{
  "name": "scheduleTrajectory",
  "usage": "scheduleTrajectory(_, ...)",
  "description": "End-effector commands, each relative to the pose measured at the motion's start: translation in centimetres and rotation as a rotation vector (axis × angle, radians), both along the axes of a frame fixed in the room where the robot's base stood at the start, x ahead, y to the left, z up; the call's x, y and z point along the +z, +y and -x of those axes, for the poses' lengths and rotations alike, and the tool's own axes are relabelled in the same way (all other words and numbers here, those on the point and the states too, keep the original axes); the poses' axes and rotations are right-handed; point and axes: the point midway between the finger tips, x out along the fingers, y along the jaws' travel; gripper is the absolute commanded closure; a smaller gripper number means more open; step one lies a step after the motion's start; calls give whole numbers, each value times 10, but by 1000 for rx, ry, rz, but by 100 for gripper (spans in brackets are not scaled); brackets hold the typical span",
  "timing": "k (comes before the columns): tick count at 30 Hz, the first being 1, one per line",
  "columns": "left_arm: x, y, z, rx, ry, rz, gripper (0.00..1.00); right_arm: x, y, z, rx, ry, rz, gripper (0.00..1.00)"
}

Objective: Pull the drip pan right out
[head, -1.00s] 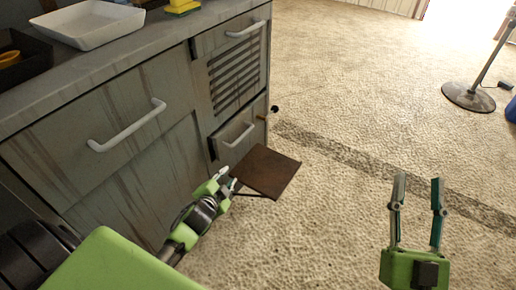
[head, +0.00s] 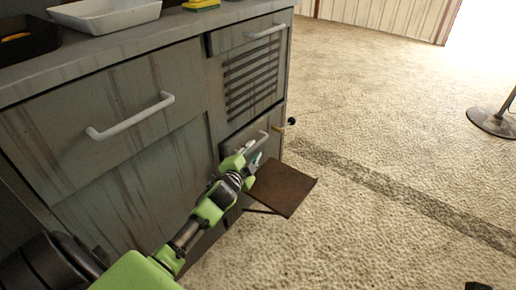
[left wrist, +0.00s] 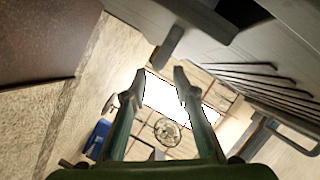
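The low drawer front (head: 245,150) under the slatted panel, which looks like the drip pan, seems closed in the cabinet. Its grey bar handle (head: 258,140) stands just above my left gripper (head: 251,160). That gripper is open and empty, its tips close below the handle; contact cannot be told in the head view. In the left wrist view, my left gripper's fingers (left wrist: 155,85) are well apart with nothing between them. A grey bar (left wrist: 171,43), probably that handle, sticks out ahead of them. My right gripper's fingers are out of view.
A brown flap (head: 283,187) on a strut juts out just right of my left gripper. A dark knob (head: 291,121) sticks out at the cabinet's right side. A white tray (head: 105,14) stands on the counter (head: 185,42). A stand base (head: 493,122) is far right; the floor between is clear.

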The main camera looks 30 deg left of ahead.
Motion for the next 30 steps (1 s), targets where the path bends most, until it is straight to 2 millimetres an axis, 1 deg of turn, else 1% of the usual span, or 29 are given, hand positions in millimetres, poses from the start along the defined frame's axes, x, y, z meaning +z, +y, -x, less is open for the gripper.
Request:
scheduleTrajectory(1,-5,4,-11,1,-2,-2,74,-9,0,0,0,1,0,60)
scheduleTrajectory(3,-8,6,-24,0,-2,-1,74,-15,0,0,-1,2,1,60)
scheduleTrajectory(6,-11,11,-38,1,-2,-1,74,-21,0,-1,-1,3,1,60)
scheduleTrajectory(9,-13,13,-49,1,-1,1,74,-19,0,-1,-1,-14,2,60)
scheduleTrajectory(15,-14,16,-58,1,-1,0,74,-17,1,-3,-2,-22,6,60)
scheduleTrajectory(23,-14,16,-59,0,0,1,74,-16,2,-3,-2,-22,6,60)
scheduleTrajectory(26,-14,16,-59,0,0,1,97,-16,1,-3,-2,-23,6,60)
scheduleTrajectory(27,-14,16,-59,0,0,1,100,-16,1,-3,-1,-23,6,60)
scheduleTrajectory(30,-14,16,-59,0,0,1,100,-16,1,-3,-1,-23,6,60)
